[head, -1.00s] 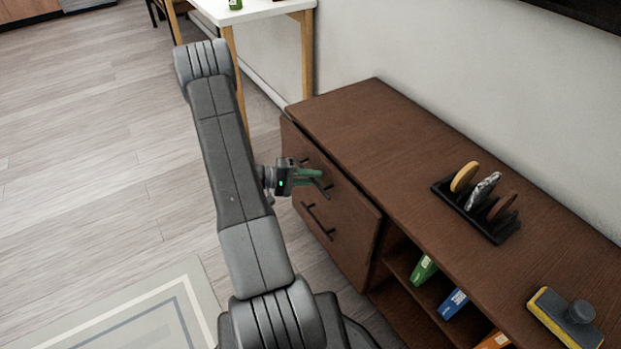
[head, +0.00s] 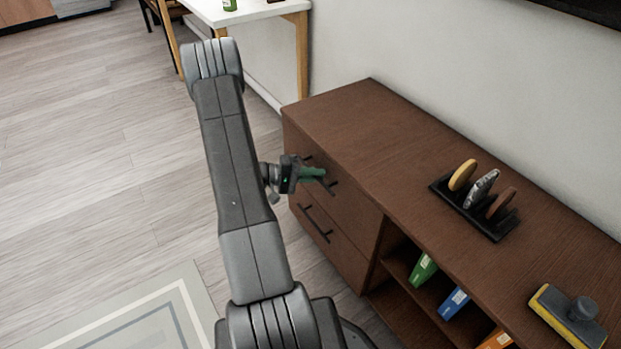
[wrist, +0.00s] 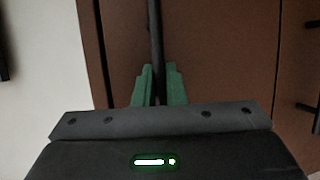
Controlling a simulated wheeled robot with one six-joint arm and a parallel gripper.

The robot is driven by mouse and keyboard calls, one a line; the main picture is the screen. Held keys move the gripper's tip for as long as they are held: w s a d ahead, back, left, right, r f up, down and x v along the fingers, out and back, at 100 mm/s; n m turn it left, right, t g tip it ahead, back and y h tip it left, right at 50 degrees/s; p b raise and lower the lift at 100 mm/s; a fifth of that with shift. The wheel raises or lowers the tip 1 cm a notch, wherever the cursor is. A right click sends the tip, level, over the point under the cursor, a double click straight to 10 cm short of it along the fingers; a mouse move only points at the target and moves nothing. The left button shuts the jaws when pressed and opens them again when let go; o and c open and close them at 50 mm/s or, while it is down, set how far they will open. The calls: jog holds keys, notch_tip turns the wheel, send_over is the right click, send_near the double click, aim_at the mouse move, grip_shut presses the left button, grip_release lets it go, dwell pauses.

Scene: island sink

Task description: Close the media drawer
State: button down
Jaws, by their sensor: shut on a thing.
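The brown media cabinet (head: 430,160) stands against the wall. Its upper drawer (head: 355,210) has a front that looks flush, or nearly so, with the cabinet in the head view; a tiny gap cannot be ruled out. My gripper (head: 316,175), with green fingers, is at this drawer's dark bar handle (head: 332,187). In the wrist view the green fingers (wrist: 158,88) are shut on the handle (wrist: 155,40), which runs upright between them. The fingers hide part of the handle.
The lower drawer, with its own bar handle (head: 315,223), looks shut. A black rack (head: 480,215) with several discs and a yellow-grey brush (head: 568,315) sit on top. A white table (head: 250,12) stands behind; floor at left is clear.

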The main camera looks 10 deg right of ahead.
jog(key=c, duration=1.8)
grip_release()
jog(key=shift+d, duration=0.15)
jog(key=a, duration=0.4)
jog(key=a+r+p, duration=0.1)
jog(key=a, duration=0.4)
jog(key=a+r+p, duration=0.1)
jog(key=a, duration=0.3)
jog(key=shift+w+a+r, duration=0.25)
jog(key=shift+w+a, duration=0.15)
jog(key=shift+d, duration=0.15)
jog(key=d, duration=0.4)
jog(key=d+f+b, duration=0.1)
jog(key=d, duration=0.4)
jog(key=d+f+b, duration=0.1)
jog(key=d, duration=0.3)
jog(key=shift+s+d+f, duration=0.25)
jog(key=shift+s+d, duration=0.05)
jog(key=shift+s, duration=0.1)
jog(key=shift+s+a+p, duration=0.25)
jog(key=shift+a+p, duration=0.25)
jog(key=shift+a, duration=0.35)
